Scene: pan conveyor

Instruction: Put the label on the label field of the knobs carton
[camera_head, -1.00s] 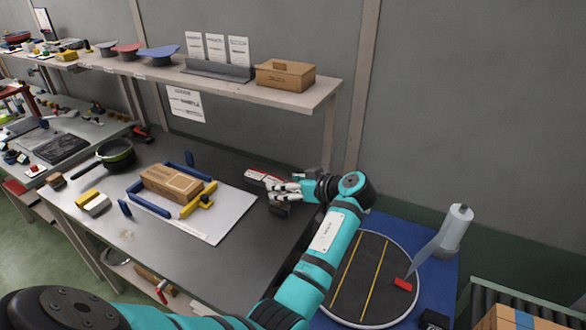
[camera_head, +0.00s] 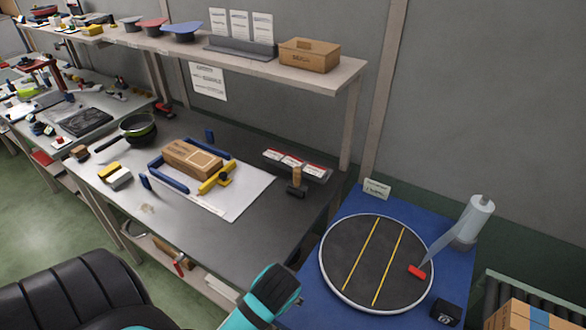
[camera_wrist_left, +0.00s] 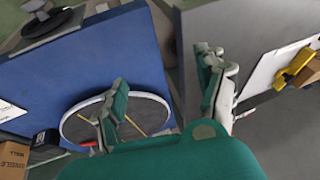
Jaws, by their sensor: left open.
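A brown carton (camera_head: 182,154) lies on the white sheet on the bench, between blue corner guides (camera_head: 168,183) and a yellow clamp (camera_head: 217,180). A pale outlined square (camera_head: 205,161) shows on its top, with no label seen on it. I cannot read its print. Several red and white labels (camera_head: 290,162) lie in a dark strip at the back of the bench. My left gripper (camera_wrist_left: 165,82) is open and empty in the left wrist view, clear of the bench and turntable. Its fingers are not in the head view. My right gripper is not in view.
A round turntable (camera_head: 345,296) with a red block (camera_head: 417,271) sits on the blue table, beside a film roll (camera_head: 474,218). Another carton (camera_head: 309,56) is on the shelf.

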